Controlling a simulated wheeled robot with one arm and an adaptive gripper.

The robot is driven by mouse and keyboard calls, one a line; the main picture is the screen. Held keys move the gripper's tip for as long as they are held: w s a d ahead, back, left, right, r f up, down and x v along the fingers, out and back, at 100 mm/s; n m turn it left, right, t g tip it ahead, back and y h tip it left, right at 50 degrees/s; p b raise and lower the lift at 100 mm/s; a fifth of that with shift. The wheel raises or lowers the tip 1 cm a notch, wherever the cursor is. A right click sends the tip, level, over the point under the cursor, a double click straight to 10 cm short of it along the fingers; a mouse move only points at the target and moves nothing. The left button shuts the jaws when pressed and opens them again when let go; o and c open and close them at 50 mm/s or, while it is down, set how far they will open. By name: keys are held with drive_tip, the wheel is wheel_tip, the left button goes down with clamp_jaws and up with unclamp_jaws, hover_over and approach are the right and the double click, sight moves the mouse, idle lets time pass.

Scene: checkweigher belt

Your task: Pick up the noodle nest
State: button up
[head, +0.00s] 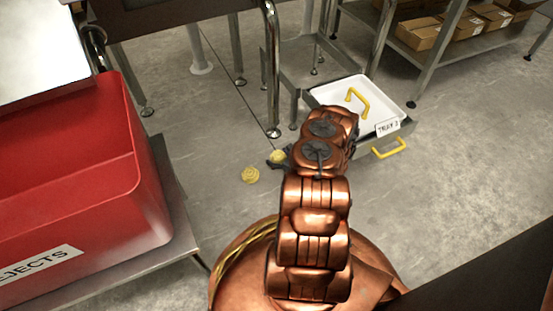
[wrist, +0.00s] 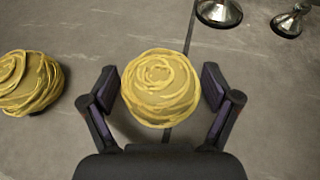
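A round yellow noodle nest (head: 277,155) is at the end of my arm in the head view, partly hidden by my gripper. In the wrist view the nest (wrist: 160,88) lies between the two dark fingers of my gripper (wrist: 160,92). The fingers are open, with a narrow gap on each side of the nest. A second yellow nest (head: 250,174) lies on the floor to the left in the head view. It also shows at the left edge of the wrist view (wrist: 28,84), outside the fingers.
A red rejects bin (head: 70,190) stands on a low platform at left. A white tray labelled TRAY 2 (head: 385,96) with yellow handles is beyond my arm. Metal legs (head: 271,75) stand behind the nests. A shelf with cardboard boxes (head: 422,34) is at upper right. Floor at right is clear.

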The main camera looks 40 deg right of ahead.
drive_tip(key=c, duration=0.8)
drive_tip(key=shift+c, duration=0.2)
